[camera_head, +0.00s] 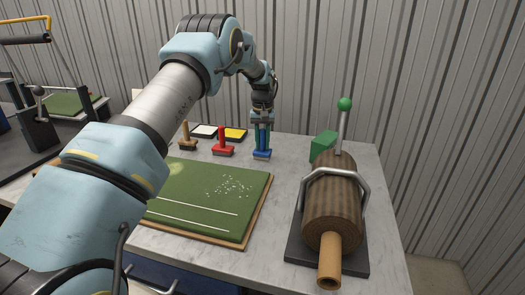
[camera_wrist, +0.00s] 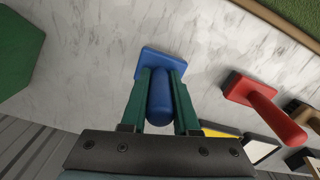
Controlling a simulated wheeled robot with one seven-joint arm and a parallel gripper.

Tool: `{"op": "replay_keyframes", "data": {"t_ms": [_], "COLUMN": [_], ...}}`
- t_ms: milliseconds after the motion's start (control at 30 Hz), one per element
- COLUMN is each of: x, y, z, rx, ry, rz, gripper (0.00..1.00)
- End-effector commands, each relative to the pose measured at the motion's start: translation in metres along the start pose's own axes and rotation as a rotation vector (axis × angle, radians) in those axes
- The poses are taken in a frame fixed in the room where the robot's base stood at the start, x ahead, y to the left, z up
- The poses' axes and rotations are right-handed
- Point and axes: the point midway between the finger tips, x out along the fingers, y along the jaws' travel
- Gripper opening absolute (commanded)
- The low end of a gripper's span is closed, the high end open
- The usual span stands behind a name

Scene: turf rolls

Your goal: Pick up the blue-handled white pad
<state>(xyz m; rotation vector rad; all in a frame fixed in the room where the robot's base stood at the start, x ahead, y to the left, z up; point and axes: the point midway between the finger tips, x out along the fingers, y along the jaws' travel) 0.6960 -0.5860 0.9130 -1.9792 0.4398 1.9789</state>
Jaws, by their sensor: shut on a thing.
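The blue-handled pad (camera_head: 262,154) is at the back of the marble table, with a blue base and an upright blue handle. A thin pale strip shows along its lower edge. In the wrist view its round handle (camera_wrist: 160,100) stands between the two green fingers of my gripper (camera_wrist: 161,74), and its square blue base lies beyond the fingertips. My gripper (camera_head: 263,136) points straight down and is shut on the handle. I cannot tell whether the base touches the table. Its underside is hidden.
A red-handled tool (camera_head: 222,146) and a wooden-handled one (camera_head: 187,138) stand to the left. White (camera_head: 203,131) and yellow (camera_head: 236,134) pads lie behind. A green turf board (camera_head: 215,195) is in front. A brown roll (camera_head: 330,205) and green block (camera_head: 323,146) are to the right.

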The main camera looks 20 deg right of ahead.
Motion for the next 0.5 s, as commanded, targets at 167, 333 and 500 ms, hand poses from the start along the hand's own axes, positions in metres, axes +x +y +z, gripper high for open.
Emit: {"op": "replay_keyframes", "data": {"t_ms": [167, 333, 500], "x": [-0.0002, -0.0005, -0.0007], "y": [-0.0001, 0.0000, 0.0000], "z": [-0.0001, -0.0002, -0.0002], "rx": [0.000, 0.000, 0.000], "ry": [0.000, 0.001, 0.001], "rz": [0.000, 0.000, 0.000], "gripper": [0.00, 0.00, 0.00]}}
